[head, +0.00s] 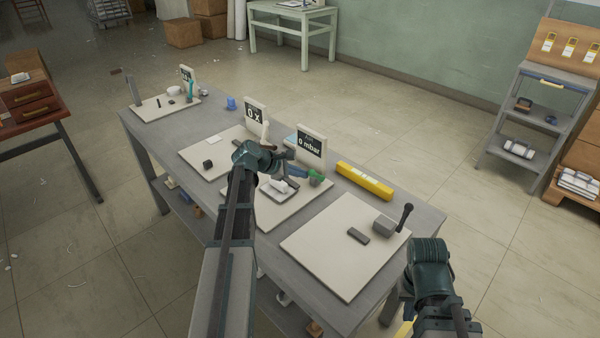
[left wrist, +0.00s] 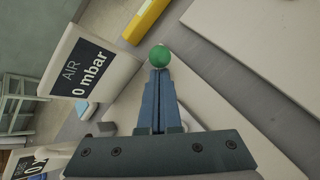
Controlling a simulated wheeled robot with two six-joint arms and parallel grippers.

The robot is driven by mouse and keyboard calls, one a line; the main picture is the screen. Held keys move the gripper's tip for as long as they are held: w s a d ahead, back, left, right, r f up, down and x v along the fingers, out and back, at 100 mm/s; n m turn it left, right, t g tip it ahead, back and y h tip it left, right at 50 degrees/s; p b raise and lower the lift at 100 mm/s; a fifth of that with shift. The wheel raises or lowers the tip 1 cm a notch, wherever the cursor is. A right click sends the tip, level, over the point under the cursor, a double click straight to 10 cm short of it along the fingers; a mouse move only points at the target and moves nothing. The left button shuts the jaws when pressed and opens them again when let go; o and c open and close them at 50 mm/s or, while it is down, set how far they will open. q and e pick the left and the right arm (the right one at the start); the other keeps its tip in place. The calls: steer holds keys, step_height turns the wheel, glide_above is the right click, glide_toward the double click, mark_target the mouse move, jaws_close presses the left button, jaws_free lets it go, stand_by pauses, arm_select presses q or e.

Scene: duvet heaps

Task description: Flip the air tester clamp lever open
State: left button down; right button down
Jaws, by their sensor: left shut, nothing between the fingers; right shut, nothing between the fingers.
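The air tester's display panel (head: 311,146) reads "AIR 0 mbar" and stands at the back of a pale board (head: 290,212) on the bench. It also fills the upper left of the left wrist view (left wrist: 84,68). A green round knob (head: 317,178), seen as a green ball in the left wrist view (left wrist: 159,57), is just beyond my left fingertips. My left gripper (head: 303,174) has its blue fingers shut with nothing between them. In the left wrist view its tips (left wrist: 160,78) appear at the knob's lower edge; contact is unclear. The lever below the knob is hidden. My right gripper is out of sight.
A white and grey part (head: 276,187) lies on the same board. A yellow bar (head: 365,181) lies behind it. The right board (head: 322,254) carries a dark block (head: 358,235) and a black-handled lever (head: 404,216). A "0 x" display (head: 257,114) stands to the left.

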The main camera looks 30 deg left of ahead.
arm_select(q)
steer(key=w+d+r+g+y+p, duration=0.2)
steer(key=w+g+p, duration=0.4)
steer(key=p, duration=0.5)
step_height(320, 180, up, 2)
steer(key=shift+w+d+r+n+g+y, duration=0.15)
steer(key=shift+w+n+g+y, duration=0.3)
steer(key=shift+g, duration=0.65)
steer(key=shift+s+p, duration=0.1)
steer(key=shift+p, duration=0.25)
steer(key=shift+r+p, duration=0.7)
steer(key=shift+p, duration=0.05)
